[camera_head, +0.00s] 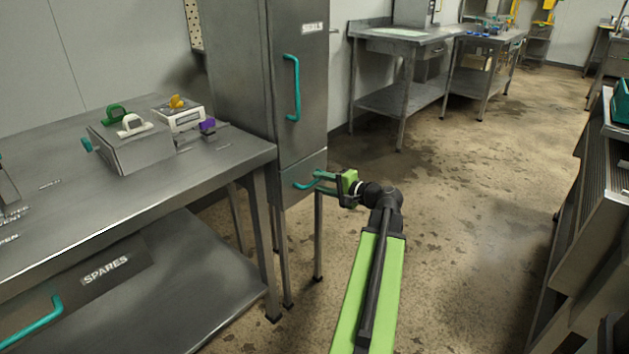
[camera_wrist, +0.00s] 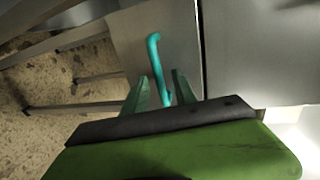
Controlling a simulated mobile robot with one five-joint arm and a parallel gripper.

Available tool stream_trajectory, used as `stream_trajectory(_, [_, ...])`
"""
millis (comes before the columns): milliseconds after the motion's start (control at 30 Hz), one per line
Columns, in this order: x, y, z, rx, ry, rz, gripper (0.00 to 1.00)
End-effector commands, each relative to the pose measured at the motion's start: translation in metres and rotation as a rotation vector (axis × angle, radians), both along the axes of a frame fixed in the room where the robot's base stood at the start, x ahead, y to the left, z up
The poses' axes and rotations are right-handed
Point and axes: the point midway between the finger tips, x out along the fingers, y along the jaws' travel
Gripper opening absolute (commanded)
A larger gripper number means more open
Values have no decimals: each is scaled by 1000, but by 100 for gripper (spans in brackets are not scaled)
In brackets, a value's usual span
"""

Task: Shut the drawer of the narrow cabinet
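The narrow cabinet (camera_head: 300,95) is tall and grey, with a teal handle on its door. Its drawer (camera_head: 317,164) is below the door, with a curved teal handle (camera_head: 303,185). The drawer front looks nearly in line with the door; I cannot tell whether a small gap remains. My gripper (camera_head: 318,181) is at the drawer's handle, in front of the drawer front. In the wrist view, its two fingers (camera_wrist: 161,88) stand apart, with the lower end of the teal handle (camera_wrist: 155,55) between them. Contact with the handle is unclear.
A steel table (camera_head: 225,160) with a metal box (camera_head: 130,148) on it stands left of the cabinet. A SPARES drawer (camera_head: 100,277) hangs under it. Another steel table (camera_head: 400,45) is behind. The floor (camera_head: 450,190) to the right is clear up to a rack.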

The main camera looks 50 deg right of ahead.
Motion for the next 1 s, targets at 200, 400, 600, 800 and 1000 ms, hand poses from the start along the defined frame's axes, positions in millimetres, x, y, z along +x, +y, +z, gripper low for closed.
stream_trajectory(200, [-65, 4, 16, 0, 2, -5, 33])
stream_trajectory(400, [-112, 6, 25, -1, 2, -3, 33])
stream_trajectory(600, [-135, 7, 28, 0, 3, 1, 33])
stream_trajectory(800, [-137, 7, 28, -1, 3, 1, 33])
stream_trajectory(1000, [-137, 7, 28, -1, 3, 1, 33])
